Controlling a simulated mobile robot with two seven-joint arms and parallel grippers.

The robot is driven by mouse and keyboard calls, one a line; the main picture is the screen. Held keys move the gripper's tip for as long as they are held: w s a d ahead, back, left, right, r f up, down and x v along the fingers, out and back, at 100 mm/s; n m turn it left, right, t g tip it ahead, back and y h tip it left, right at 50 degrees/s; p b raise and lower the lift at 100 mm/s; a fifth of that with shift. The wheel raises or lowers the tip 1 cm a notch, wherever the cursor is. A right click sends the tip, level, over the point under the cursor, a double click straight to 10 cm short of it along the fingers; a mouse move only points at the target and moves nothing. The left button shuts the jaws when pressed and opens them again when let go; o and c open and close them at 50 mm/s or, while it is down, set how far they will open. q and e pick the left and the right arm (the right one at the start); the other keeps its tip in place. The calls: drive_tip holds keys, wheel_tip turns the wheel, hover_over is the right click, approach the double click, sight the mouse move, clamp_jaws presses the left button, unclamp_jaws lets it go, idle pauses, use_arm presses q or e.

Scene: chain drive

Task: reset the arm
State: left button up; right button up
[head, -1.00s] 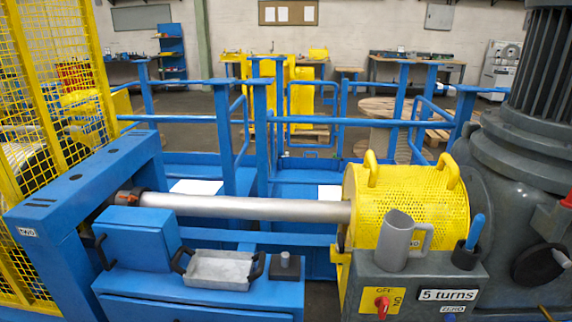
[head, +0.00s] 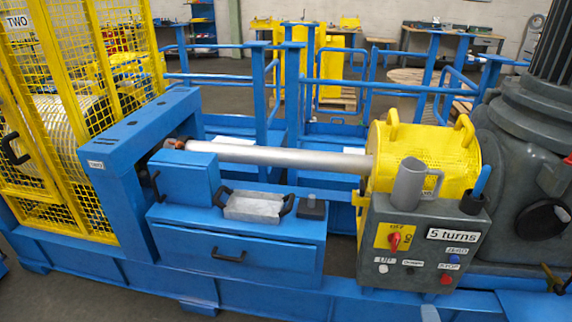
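Neither of my grippers shows in the head view, so whether they are open, shut or holding anything is hidden. A small pale shape at the bottom edge, right of centre, is too cut off to identify. The chain drive machine stands in front of me. Its silver shaft (head: 280,158) runs level from the blue frame (head: 130,160) to the yellow perforated guard (head: 440,148). The grey control box (head: 385,255) carries a red switch (head: 395,240), several buttons and a "5 turns" label (head: 453,235).
A grey jug (head: 408,186) and a blue-handled tool in a dark holder (head: 473,204) stand on the control box. A metal tray (head: 254,208) with black handles sits on the blue cabinet (head: 250,245). A yellow mesh cage (head: 75,110) stands left. Blue railings stand behind.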

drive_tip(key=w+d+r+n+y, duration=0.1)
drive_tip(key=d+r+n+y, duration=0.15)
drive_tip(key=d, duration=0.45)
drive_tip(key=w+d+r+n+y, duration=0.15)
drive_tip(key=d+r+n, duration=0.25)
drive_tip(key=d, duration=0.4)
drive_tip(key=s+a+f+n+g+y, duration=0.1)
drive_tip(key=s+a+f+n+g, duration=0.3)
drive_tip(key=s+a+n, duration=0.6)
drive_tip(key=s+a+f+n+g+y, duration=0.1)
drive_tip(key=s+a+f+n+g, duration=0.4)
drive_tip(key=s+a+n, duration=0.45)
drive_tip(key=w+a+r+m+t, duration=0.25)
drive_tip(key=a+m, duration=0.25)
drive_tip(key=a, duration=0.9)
use_arm(q)
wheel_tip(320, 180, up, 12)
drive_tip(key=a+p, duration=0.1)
drive_tip(key=p, duration=1.3)
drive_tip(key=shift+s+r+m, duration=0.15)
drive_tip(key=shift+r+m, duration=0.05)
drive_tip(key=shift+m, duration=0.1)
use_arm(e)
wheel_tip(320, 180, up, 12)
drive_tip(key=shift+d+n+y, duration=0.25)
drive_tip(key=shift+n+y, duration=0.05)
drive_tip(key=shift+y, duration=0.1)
